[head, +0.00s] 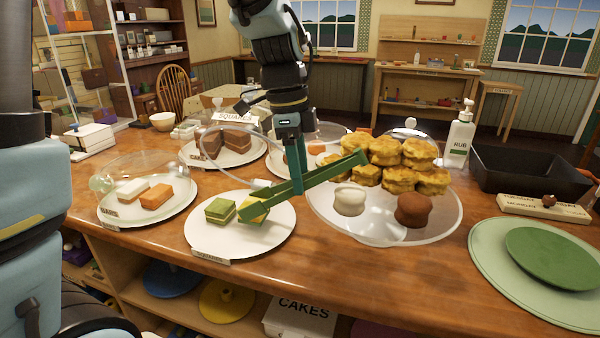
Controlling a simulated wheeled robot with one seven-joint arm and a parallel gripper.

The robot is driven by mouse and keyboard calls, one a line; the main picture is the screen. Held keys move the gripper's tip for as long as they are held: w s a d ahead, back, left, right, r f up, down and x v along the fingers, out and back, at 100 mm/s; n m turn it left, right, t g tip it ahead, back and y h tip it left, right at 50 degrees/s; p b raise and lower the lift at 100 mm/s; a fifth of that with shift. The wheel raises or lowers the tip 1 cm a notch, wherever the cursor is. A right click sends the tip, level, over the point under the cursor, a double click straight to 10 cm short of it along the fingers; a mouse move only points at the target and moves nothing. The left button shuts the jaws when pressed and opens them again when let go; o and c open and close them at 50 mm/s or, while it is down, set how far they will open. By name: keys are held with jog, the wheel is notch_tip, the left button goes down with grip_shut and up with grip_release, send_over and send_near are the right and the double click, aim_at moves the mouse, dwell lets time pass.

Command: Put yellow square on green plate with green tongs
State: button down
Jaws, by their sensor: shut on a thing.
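My gripper (291,172) is above the counter, pointing down and shut on the green tongs (318,184). The tongs slant from lower left to upper right. Their left end lies over the yellow square (262,202) on a white plate (270,240). The tongs hide much of this square, and I cannot tell whether they pinch it. A green square (220,209) sits just left of it on the same plate. The dark green plate (555,258) lies at the far right on a larger pale green plate (490,250).
A glass stand (370,232) with scones, a white bun and a brown bun is right of the tongs. A domed plate (150,212) stands left, and a cake plate (225,157) behind. A bottle (459,135) and black tub (530,170) stand back right.

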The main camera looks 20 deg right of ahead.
notch_tip(320, 180, up, 9)
jog(key=p, duration=0.6)
jog(key=shift+p, duration=0.35)
